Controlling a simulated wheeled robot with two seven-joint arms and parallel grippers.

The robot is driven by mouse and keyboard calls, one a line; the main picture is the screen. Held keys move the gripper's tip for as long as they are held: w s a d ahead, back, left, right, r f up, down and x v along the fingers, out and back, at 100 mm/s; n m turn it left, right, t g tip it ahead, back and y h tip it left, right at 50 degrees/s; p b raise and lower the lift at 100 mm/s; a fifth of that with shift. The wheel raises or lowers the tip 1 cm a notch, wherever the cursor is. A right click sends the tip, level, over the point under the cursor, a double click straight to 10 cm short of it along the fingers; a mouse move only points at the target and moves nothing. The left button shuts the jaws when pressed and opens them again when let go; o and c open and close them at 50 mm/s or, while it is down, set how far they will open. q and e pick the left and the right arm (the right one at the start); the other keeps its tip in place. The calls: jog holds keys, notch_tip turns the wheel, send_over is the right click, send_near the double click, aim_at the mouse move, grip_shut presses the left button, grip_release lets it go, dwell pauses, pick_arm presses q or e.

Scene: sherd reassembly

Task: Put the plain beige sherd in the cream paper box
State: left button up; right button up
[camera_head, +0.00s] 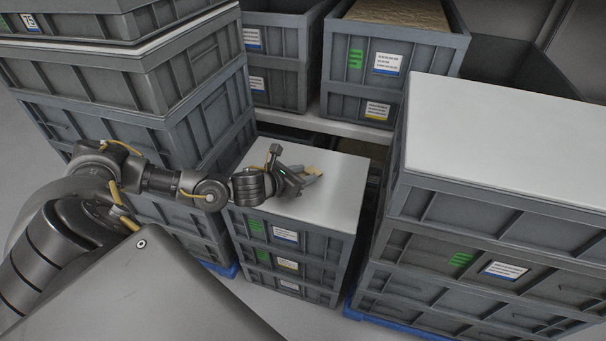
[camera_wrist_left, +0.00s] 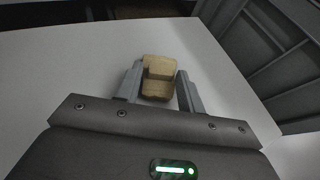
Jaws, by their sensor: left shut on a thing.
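The plain beige sherd (camera_wrist_left: 158,74) sits between the two grey fingers of my left gripper (camera_wrist_left: 160,88) in the left wrist view. It looks like a small block with a stepped face. In the head view my left gripper (camera_head: 305,176) is low over the white top of the middle crate stack, shut on the sherd, of which only a small beige bit (camera_head: 311,169) shows. I cannot tell whether the sherd touches the white top. I do not see the cream paper box in either view. My right gripper is not in view.
The white top (camera_head: 335,205) of the middle stack is otherwise clear. A taller crate stack (camera_head: 180,100) stands at left, and another with a bare white top (camera_head: 510,135) at right. Behind, a shelf holds grey crates, one with brown filling (camera_head: 400,12).

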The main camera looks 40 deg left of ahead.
pick_arm(q)
jog(key=o, duration=1.3)
jog(key=shift+c, duration=0.2)
